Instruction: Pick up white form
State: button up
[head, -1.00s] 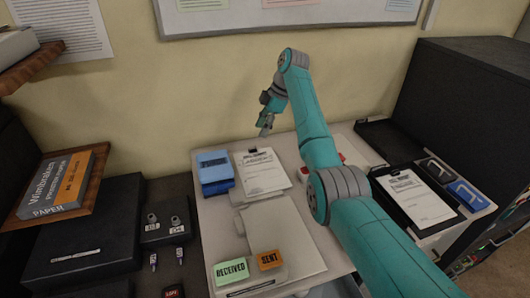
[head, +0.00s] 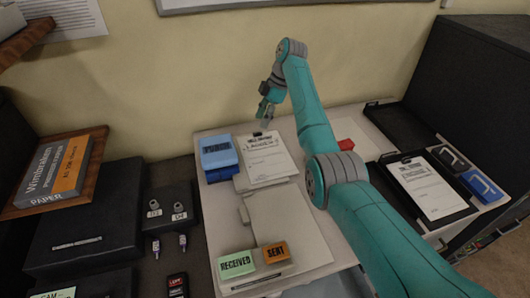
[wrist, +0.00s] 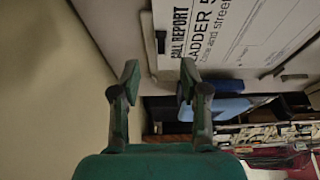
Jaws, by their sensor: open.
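Two white printed forms are in the head view. One (head: 266,162) lies on the pale desk beside a blue box, with a dark clip at its top edge. The other (head: 430,188) lies on a black clipboard at the right. My gripper (head: 265,118) is open and empty, near the top edge and clip of the first form. In the wrist view a white form (wrist: 235,32), with "CALL REPORT" and "LADDER 5" readable, lies beyond my open fingers (wrist: 160,78), up and to the right. A dark clip (wrist: 160,42) shows at its edge. No contact is visible.
The blue box (head: 217,153) stands left of the first form. A blank pale folder (head: 290,222) lies in front, with green RECEIVED (head: 236,264) and orange SENT (head: 276,252) blocks. A red item (head: 346,144) is partly hidden by my arm. The wall rises close behind.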

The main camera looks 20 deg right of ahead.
aim_at(258, 131)
jog(key=x, duration=0.5)
jog(key=shift+d, duration=0.15)
jog(key=shift+s, duration=0.1)
grip_shut()
